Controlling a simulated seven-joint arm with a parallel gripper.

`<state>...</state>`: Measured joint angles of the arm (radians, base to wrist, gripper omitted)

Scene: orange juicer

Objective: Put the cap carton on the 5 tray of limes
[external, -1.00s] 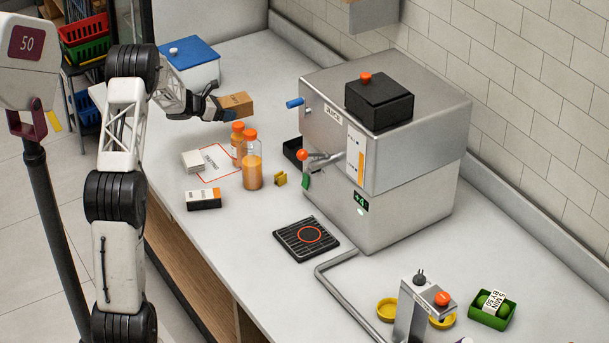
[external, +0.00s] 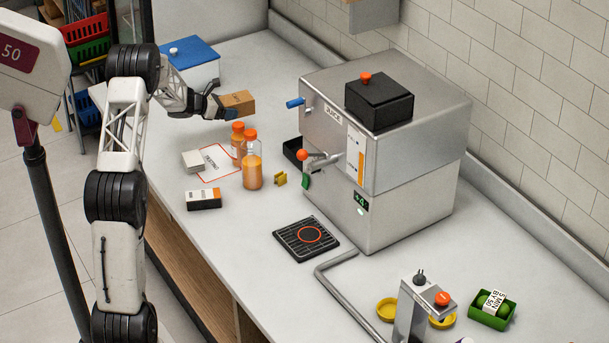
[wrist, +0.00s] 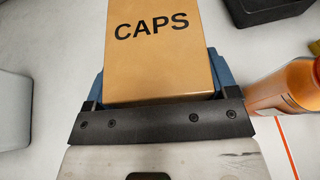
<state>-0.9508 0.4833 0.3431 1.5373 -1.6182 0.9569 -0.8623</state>
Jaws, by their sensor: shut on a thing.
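The cap carton (external: 238,103) is a small brown box. In the wrist view the carton (wrist: 158,50) shows the word CAPS and sits between the blue fingers. My gripper (external: 220,106) is shut on it and holds it above the counter at the back left, near the bottles. The tray of limes (external: 492,311) is a small green tray at the front right, far from my gripper. It holds green limes, and a white label with black print lies over them. The count of limes is not clear.
Two orange-capped juice bottles (external: 252,168) stand just below the carton. The big steel juicer (external: 385,150) stands between the carton and the green tray. A steel post with a red button (external: 420,310) and yellow rings (external: 387,309) are left of the tray. A blue-lidded box (external: 192,65) is behind.

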